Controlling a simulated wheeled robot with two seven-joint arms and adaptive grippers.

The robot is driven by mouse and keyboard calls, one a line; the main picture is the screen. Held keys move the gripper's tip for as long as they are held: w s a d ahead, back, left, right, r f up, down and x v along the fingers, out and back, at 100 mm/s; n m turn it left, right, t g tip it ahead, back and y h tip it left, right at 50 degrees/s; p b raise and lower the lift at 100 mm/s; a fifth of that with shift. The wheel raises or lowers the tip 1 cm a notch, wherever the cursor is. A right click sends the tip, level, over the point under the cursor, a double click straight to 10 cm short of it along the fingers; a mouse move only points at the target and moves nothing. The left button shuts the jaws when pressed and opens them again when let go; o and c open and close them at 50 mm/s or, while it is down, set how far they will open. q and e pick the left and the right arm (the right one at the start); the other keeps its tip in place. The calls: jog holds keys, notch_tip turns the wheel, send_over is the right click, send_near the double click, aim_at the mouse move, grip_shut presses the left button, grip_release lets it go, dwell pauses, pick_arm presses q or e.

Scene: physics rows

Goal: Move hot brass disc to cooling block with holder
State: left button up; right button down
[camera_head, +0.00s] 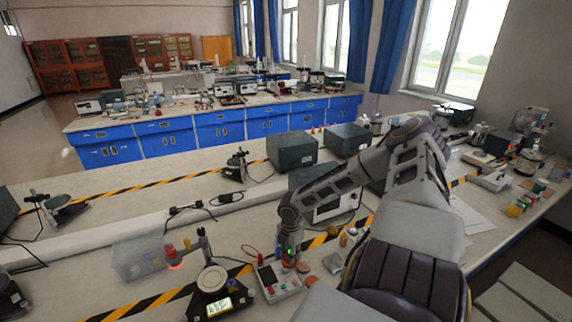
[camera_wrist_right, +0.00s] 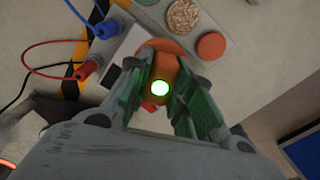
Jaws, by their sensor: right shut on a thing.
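My right gripper (camera_head: 290,255) reaches down over the near bench, right of the middle. In the right wrist view, its green-padded fingers (camera_wrist_right: 160,95) are shut on an orange-brown piece (camera_wrist_right: 161,70) with a glowing green spot, perhaps the holder. A round orange disc shows partly behind this piece. A glowing orange-red spot (camera_head: 175,266), perhaps the hot brass disc, lies left of the scale; a glow also shows at the lower left edge of the wrist view (camera_wrist_right: 8,163). I cannot tell which thing is the cooling block. My left gripper is not in view.
A white meter box (camera_head: 278,282) with leads stands close to my right gripper. Grey blocks with round samples (camera_wrist_right: 183,16) lie beside it. A digital scale (camera_head: 212,290) and a clear box (camera_head: 136,258) stand to the left. Striped tape crosses the bench.

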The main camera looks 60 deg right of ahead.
jog(key=shift+s+d, duration=0.4)
jog(key=shift+d, duration=0.15)
jog(key=shift+s+d, duration=0.1)
jog(key=shift+s+d, duration=1.9)
jog(key=shift+d, duration=0.25)
jog(key=shift+d, duration=0.1)
jog(key=shift+s+d, duration=1.95)
jog(key=shift+d, duration=0.2)
jog(key=s+d, duration=0.4)
jog(key=shift+d, duration=0.25)
jog(key=shift+s, duration=0.1)
jog(key=shift+f, duration=0.1)
dwell(0.7)
